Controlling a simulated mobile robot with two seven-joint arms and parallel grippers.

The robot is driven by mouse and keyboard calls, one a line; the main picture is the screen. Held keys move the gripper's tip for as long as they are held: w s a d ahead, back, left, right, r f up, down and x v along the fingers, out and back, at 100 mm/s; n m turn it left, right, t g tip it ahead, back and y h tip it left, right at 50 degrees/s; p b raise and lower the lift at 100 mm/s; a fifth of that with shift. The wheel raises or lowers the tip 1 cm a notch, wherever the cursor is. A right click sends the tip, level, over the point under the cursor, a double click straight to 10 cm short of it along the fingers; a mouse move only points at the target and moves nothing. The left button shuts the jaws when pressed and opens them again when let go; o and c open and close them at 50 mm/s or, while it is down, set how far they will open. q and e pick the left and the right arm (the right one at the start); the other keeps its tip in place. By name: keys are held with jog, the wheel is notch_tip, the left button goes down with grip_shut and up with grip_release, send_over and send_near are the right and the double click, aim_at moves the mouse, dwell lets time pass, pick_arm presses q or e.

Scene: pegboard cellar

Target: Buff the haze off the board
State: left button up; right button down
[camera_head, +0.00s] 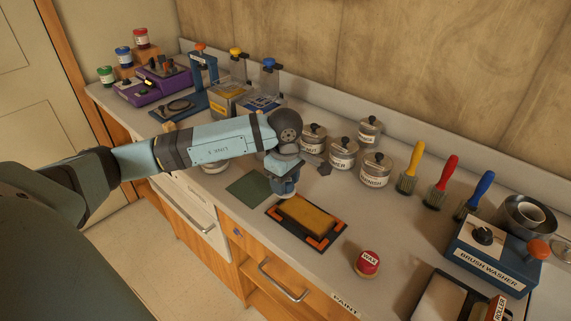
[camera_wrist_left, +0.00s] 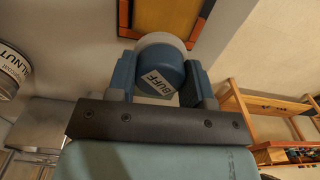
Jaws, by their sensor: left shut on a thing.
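My left gripper (camera_head: 284,178) is shut on a blue buffing block (camera_head: 286,187) with a white pad underneath; its BUFF label shows in the left wrist view (camera_wrist_left: 155,77). I cannot tell whether the pad touches the board. The board lies flat in a black holder (camera_head: 275,213) with orange corners on the counter, and it also shows in the left wrist view (camera_wrist_left: 165,15). Any haze is too faint to make out. My right gripper is not in view.
A dark green square (camera_head: 249,187) lies left of the holder. A red wax tin (camera_head: 367,263) stands to its right. Labelled metal tins (camera_head: 342,154), including varnish (camera_head: 376,170), stand behind. Brushes (camera_head: 441,182) and a blue brush washer (camera_head: 492,255) are at the right.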

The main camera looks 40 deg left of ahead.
pick_arm(q)
jog(key=shift+r, duration=0.7)
jog(key=shift+r+p, duration=0.5)
jog(key=shift+r, duration=0.15)
jog(key=shift+r+p, duration=0.45)
jog(key=shift+r, duration=0.8)
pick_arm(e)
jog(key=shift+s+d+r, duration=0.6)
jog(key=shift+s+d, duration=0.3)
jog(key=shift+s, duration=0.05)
